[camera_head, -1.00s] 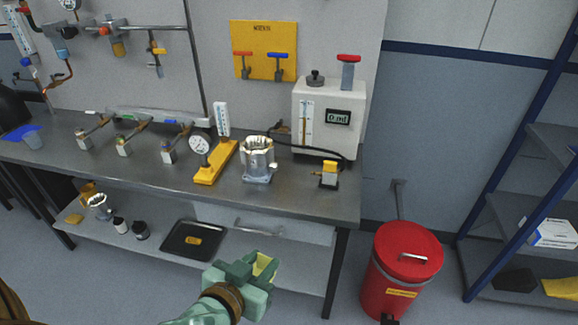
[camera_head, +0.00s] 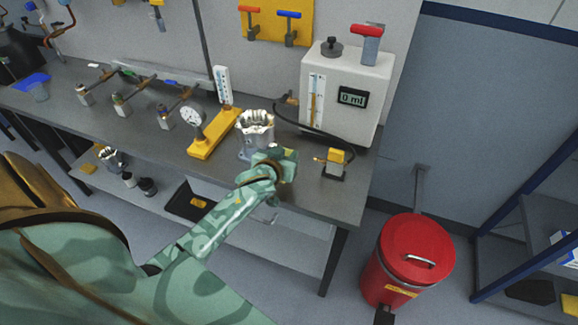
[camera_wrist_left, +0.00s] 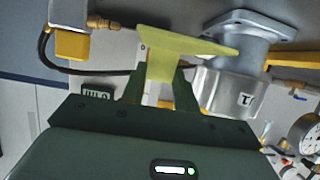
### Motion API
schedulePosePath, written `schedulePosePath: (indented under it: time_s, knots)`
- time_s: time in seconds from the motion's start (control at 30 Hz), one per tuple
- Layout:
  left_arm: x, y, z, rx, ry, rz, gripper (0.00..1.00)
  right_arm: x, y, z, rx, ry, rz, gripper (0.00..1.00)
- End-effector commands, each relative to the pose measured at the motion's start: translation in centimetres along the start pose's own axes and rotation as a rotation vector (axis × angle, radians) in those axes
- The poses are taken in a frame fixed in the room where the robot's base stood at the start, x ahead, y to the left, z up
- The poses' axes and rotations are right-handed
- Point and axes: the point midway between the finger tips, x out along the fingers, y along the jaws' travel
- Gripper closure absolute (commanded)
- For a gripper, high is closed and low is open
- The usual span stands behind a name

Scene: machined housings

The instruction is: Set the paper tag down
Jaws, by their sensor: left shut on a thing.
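The paper tag (camera_wrist_left: 185,42) is a pale yellow sheet, seen large in the left wrist view. My left gripper (camera_wrist_left: 160,82) is shut on it, with a dark finger on each side of its narrow part. In the head view my left gripper (camera_head: 287,163) is over the front of the grey bench, just in front of the silver machined housing (camera_head: 254,140). The tag cannot be made out there. The housing also shows beyond the tag in the wrist view (camera_wrist_left: 225,90). My right gripper is not in view.
A yellow-topped fitting (camera_head: 335,160) stands right of the gripper, below a white metering box (camera_head: 345,95) with a black hose. A yellow gauge stand (camera_head: 213,135) is left of the housing. A red bin (camera_head: 415,255) stands on the floor right of the bench (camera_head: 345,200).

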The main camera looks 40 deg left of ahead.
Motion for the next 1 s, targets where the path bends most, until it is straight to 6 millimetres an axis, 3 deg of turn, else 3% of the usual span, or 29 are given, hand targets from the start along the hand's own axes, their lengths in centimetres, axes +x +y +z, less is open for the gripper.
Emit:
schedulePosePath:
  time_s: [0.1,0.33,0.47,0.87,0.9,0.97,1.0]
  knots:
    - [2.2,-0.1,1.4,0.001,0.000,0.001,0.92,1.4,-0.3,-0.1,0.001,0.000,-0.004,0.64]
    - [3.9,-0.3,2.1,-0.001,0.002,0.001,0.92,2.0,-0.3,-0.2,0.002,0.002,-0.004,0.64]
    - [4.8,-0.3,4.3,0.002,-0.001,0.002,0.92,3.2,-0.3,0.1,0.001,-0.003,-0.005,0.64]
    - [5.0,-0.2,5.0,-0.001,0.001,0.002,0.92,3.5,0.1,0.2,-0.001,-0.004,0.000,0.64]
    - [5.0,-0.2,5.1,-0.001,0.001,0.003,0.67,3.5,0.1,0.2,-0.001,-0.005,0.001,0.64]
    - [5.0,-0.2,5.0,-0.001,0.002,0.003,0.51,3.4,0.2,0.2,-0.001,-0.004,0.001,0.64]
    - [5.0,-0.2,5.0,-0.001,0.002,0.002,0.48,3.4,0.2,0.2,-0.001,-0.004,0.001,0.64]
